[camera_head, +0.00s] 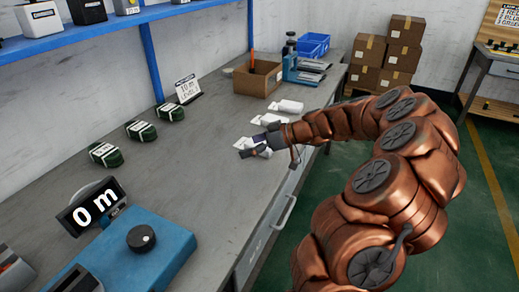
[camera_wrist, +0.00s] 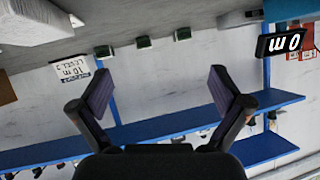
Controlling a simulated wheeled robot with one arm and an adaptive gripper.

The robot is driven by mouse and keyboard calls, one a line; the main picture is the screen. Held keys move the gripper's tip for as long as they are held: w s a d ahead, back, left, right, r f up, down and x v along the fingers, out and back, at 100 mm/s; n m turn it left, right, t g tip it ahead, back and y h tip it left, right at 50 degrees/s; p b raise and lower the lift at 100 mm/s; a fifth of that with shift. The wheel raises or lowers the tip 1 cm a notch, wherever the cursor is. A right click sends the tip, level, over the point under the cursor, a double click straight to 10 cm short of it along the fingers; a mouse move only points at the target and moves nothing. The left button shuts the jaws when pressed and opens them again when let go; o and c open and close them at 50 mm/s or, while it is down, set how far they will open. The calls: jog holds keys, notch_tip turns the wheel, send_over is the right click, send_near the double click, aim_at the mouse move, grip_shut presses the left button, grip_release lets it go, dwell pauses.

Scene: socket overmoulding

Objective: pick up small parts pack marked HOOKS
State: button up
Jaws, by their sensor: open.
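Several small white packs lie on the grey bench near my gripper: one at the back (camera_head: 290,105), one in the middle (camera_head: 268,119), and one partly hidden by my gripper (camera_head: 264,151). Their markings are too small to read, so I cannot tell which is the HOOKS pack. My gripper (camera_head: 251,146) is open above or beside the nearest packs; its height over them is unclear. In the wrist view my gripper (camera_wrist: 161,88) has its fingers wide apart with nothing between them. That view looks upside down towards the wall and shelf, and no pack is clearly visible there.
Green bundles (camera_head: 141,130) and a "10 m" sign (camera_head: 187,88) stand left along the bench (camera_head: 205,135). A cardboard box (camera_head: 257,78) and blue bin (camera_head: 313,45) are behind. A blue device with a "0 m" display (camera_head: 95,206) is in front. Boxes (camera_head: 398,55) stack beyond.

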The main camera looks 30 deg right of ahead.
jog(key=d+f+t+h, duration=0.1)
jog(key=d, duration=0.3)
jog(key=d+f+t+h, duration=0.1)
jog(key=d+f, duration=0.1)
jog(key=d, duration=0.3)
jog(key=d+f+m, duration=0.1)
jog(key=d+f, duration=0.1)
jog(key=d, duration=0.2)
jog(key=shift+s+d+f+t+h, duration=0.1)
jog(key=shift+s+d+t+h, duration=0.1)
jog(key=shift+d+t+h, duration=0.15)
jog(key=shift+p+x, duration=0.3)
jog(key=shift+x, duration=3.5)
jog(key=c, duration=1.2)
